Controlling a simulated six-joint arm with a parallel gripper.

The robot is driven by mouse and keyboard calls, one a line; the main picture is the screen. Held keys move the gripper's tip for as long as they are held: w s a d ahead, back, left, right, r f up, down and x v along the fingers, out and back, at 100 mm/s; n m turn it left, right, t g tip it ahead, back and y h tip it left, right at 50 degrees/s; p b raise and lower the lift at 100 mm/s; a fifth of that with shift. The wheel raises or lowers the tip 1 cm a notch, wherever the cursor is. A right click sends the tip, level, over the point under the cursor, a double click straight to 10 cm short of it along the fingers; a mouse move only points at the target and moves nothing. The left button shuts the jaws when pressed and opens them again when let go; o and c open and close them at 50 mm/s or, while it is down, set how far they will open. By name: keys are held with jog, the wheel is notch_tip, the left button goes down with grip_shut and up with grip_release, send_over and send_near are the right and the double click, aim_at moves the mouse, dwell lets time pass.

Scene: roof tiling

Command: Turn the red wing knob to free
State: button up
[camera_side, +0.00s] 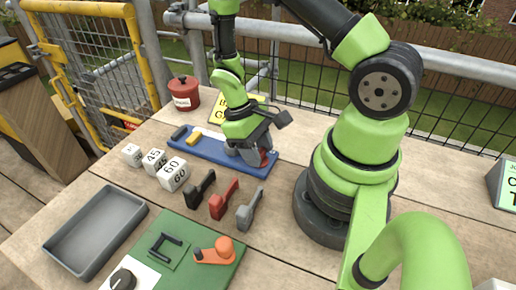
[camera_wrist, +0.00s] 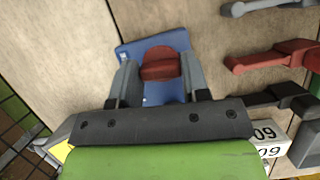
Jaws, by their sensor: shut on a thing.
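The red wing knob (camera_wrist: 160,65) stands at one end of a blue base (camera_wrist: 128,52). In the wrist view my gripper (camera_wrist: 160,72) has a grey finger on each side of the knob and is shut on it. In the side view the knob (camera_side: 265,157) shows only partly beside my gripper (camera_side: 252,155), at the right end of the blue base (camera_side: 203,152). Yellow and white pieces lie along the base. Any marking for the knob's position is hidden or too small to read.
Black, red (camera_side: 223,199) and grey handles stand in front of the base. White numbered cubes (camera_side: 172,174), a grey tray (camera_side: 95,232) and a green board (camera_side: 190,272) with an orange lever lie nearer the front left. A red pot (camera_side: 184,93) stands behind.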

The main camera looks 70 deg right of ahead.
jog(key=m, duration=0.2)
jog(key=m+y, duration=0.1)
jog(key=m, duration=0.1)
jog(key=shift+d+y, duration=0.1)
jog(key=shift+y, duration=0.2)
jog(key=m, duration=0.2)
jog(key=m+t+y, duration=0.1)
jog(key=m, duration=0.1)
jog(key=shift+m+y, duration=0.3)
jog(key=shift+m, duration=0.1)
jog(key=m+t, duration=0.1)
jog(key=m, duration=0.1)
jog(key=m+t, duration=0.1)
jog(key=m, duration=0.1)
jog(key=shift+s+d+y, duration=0.1)
jog(key=shift+y, duration=0.3)
jog(key=shift+m+t, duration=0.6)
jog(key=shift+m, duration=1.5)
jog(key=o, duration=0.9)
jog(key=shift+v, duration=4.95)
